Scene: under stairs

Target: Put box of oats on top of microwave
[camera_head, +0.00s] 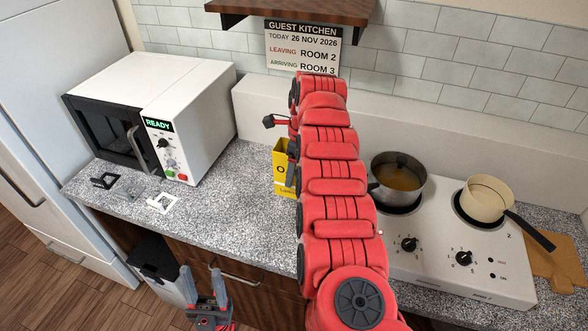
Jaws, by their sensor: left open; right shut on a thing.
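The white microwave (200,85) stands on the counter at the left, its dark door to the left and its control panel lit "READY". Its flat top is bare. The yellow box of oats (280,158) is upright on or just above the counter, right of the microwave; I cannot tell whether it touches the counter. My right arm hides much of it. My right gripper (291,162), partly hidden by that arm, is shut on the box. My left gripper (203,280) is open and empty, low in front of the counter edge.
A stove (455,255) with a steel pot (398,180) and a cream pan (486,199) stands to the right. A shelf (295,10) overhangs at the back. Small stands (163,203) lie before the microwave. Counter between microwave and box is clear.

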